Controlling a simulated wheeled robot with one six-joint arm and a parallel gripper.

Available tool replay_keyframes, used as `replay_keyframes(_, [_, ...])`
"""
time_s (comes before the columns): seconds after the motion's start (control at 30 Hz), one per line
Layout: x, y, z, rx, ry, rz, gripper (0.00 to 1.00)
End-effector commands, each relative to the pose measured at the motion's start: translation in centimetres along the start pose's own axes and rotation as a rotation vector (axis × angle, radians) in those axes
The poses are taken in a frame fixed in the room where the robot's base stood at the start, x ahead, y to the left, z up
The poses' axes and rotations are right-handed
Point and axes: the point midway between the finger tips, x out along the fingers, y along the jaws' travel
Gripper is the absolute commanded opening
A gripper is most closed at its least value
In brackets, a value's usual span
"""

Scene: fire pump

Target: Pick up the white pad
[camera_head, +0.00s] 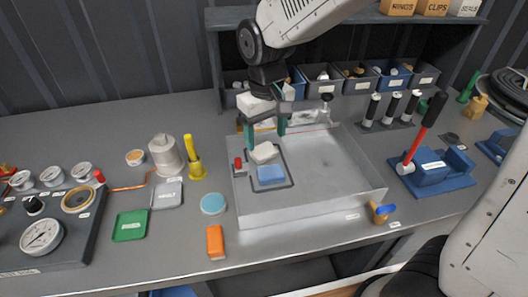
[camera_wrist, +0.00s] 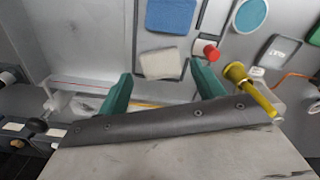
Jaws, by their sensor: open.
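The white pad (camera_head: 264,153) lies in the grey metal tray (camera_head: 335,165), on a dark-edged mat (camera_head: 288,180) just behind a blue pad (camera_head: 270,174). In the wrist view the white pad (camera_wrist: 161,64) shows between and beyond the green fingertips. My gripper (camera_head: 265,138) is open, pointing down over the back left part of the tray, just behind and above the white pad. Nothing is between its fingers. The exact height of the fingertips over the pad is hard to tell.
A red-topped knob (camera_head: 239,163) stands just left of the white pad, close to one finger (camera_wrist: 209,53) in the wrist view. A yellow plunger-like tool (camera_head: 195,160) stands left of the tray. The tray's right side is clear.

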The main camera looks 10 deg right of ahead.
Motion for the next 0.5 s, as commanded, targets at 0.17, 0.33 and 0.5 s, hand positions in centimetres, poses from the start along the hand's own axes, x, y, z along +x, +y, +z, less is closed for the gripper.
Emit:
replay_keyframes(0.17, [2.6,0.1,-0.4,0.001,-0.004,0.0,0.67])
replay_keyframes(0.33, [4.7,0.1,-0.5,0.001,-0.001,0.0,0.67])
replay_keyframes(0.5, [5.0,0.1,-0.5,0.0,0.0,0.0,0.67])
